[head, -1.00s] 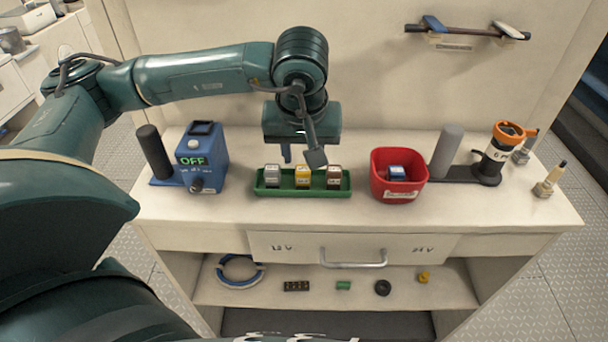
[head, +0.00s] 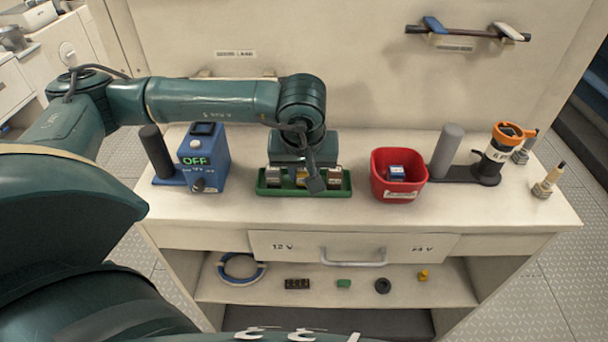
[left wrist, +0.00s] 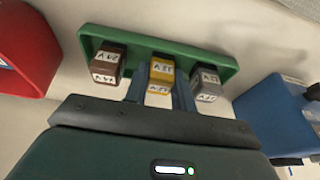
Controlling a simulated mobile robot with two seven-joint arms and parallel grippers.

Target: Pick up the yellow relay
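The yellow relay (left wrist: 162,70) sits in the middle of the green tray (left wrist: 215,62), between a brown relay (left wrist: 108,60) and a grey relay (left wrist: 207,80). In the head view the yellow relay (head: 301,174) is partly hidden by my left arm's end. My left gripper (left wrist: 160,88) is low over the tray, with one blue finger on each side of the yellow relay. The fingers look open; whether they touch its sides is hard to see. The relay still stands in the tray (head: 290,192). My right gripper is not in view.
A blue tester reading OFF (head: 204,157) stands left of the tray. A red bin (head: 400,190) holding a blue relay (head: 396,172) stands right of it. A grey cylinder (head: 447,150) and an orange-topped device (head: 497,155) stand further right. The counter's front strip is clear.

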